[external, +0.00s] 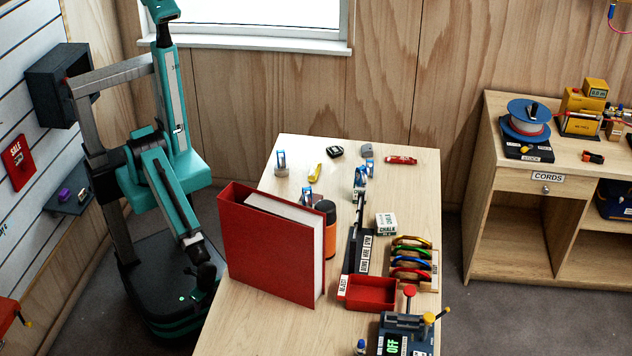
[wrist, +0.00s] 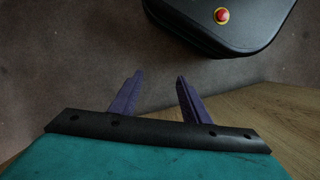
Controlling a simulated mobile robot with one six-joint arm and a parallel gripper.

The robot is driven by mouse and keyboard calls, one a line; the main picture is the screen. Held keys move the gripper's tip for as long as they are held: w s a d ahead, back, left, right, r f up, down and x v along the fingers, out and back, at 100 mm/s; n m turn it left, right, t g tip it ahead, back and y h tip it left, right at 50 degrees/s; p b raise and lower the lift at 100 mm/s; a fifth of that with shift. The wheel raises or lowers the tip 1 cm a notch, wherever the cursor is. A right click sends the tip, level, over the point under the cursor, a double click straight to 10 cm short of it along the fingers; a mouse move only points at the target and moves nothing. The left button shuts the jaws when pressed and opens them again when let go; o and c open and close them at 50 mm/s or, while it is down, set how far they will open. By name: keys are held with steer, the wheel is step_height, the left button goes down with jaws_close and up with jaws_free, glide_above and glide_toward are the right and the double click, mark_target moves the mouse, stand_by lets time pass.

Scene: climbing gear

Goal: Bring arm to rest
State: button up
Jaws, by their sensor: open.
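My arm (external: 170,170) is folded beside the left side of the table, with its lower teal link slanting down toward my base. In the wrist view my gripper (wrist: 160,76) is open, with two purple fingers apart and nothing between them. It points down over the brown floor, near my dark base with its red button. In the external view the arm's dark lower end is close to the table's left edge; the fingers cannot be made out there.
The wooden table (external: 222,335) is just right of my arm and shows at lower right in the wrist view. A red binder (external: 262,245) stands upright near that edge. A slatted wall (external: 30,90) is left.

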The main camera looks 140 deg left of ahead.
steer(key=s+a+f+m+g, duration=0.1)
steer(key=s+f+m, duration=0.1)
steer(key=s+f, duration=0.2)
steer(key=s+a+f+m+g+y, duration=0.1)
steer(key=s+f, duration=0.3)
steer(key=s, duration=0.6)
steer(key=shift+a+f+m+g+b, duration=0.2)
steer(key=shift+a+m+g+b, duration=0.1)
steer(key=shift+m+b, duration=0.25)
